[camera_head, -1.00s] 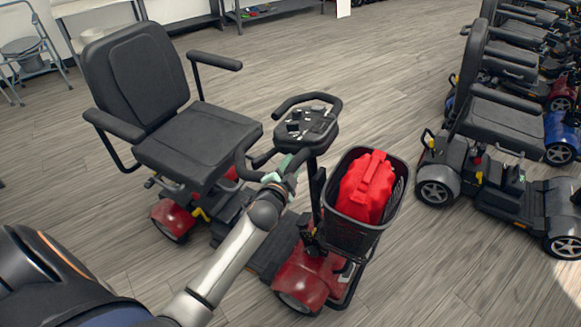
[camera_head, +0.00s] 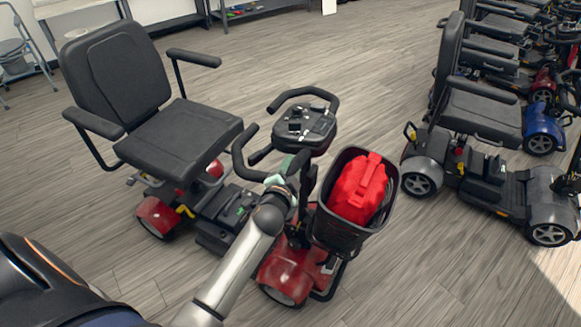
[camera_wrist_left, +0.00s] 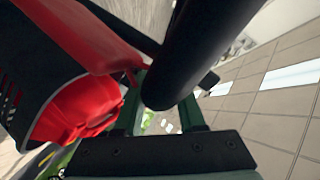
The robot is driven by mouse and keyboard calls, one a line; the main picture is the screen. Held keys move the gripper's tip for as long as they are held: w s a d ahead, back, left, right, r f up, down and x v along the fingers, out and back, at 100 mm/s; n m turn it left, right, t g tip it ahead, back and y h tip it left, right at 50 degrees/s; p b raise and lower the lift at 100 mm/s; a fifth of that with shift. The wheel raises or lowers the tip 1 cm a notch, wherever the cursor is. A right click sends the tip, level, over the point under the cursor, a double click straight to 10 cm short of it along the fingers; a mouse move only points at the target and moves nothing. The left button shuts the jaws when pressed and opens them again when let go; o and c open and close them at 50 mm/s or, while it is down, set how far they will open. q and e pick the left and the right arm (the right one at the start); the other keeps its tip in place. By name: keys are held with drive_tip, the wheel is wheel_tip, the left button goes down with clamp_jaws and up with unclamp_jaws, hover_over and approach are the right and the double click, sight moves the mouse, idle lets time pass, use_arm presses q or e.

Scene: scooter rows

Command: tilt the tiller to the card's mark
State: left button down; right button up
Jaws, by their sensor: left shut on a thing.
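The tiller (camera_head: 306,126) of the red scooter stands upright, with a black control console on top and looped black handlebars. My left gripper (camera_head: 284,175) is at the lower handlebar side of the tiller, below the console. In the left wrist view, a thick black bar (camera_wrist_left: 200,45) of the tiller lies between the green fingers (camera_wrist_left: 165,112), which are shut on it. The card and its mark cannot be made out in either view. My right gripper is not in view.
A black basket (camera_head: 333,227) holding a red bag (camera_head: 358,188) hangs at the tiller's front. The scooter's black seat (camera_head: 178,135) is to the left. A row of parked scooters (camera_head: 470,150) stands at the right. Bare wood floor lies between them.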

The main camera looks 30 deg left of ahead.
use_arm(q)
drive_tip(key=shift+d+f, duration=0.2)
drive_tip(key=shift+d, duration=0.25)
drive_tip(key=c, duration=0.6)
unclamp_jaws()
drive_tip(key=shift+d+r, duration=0.1)
drive_tip(key=shift+c, duration=0.2)
drive_tip(key=shift+o, duration=0.6)
drive_tip(key=shift+r, duration=0.1)
drive_tip(key=shift+a, duration=0.2)
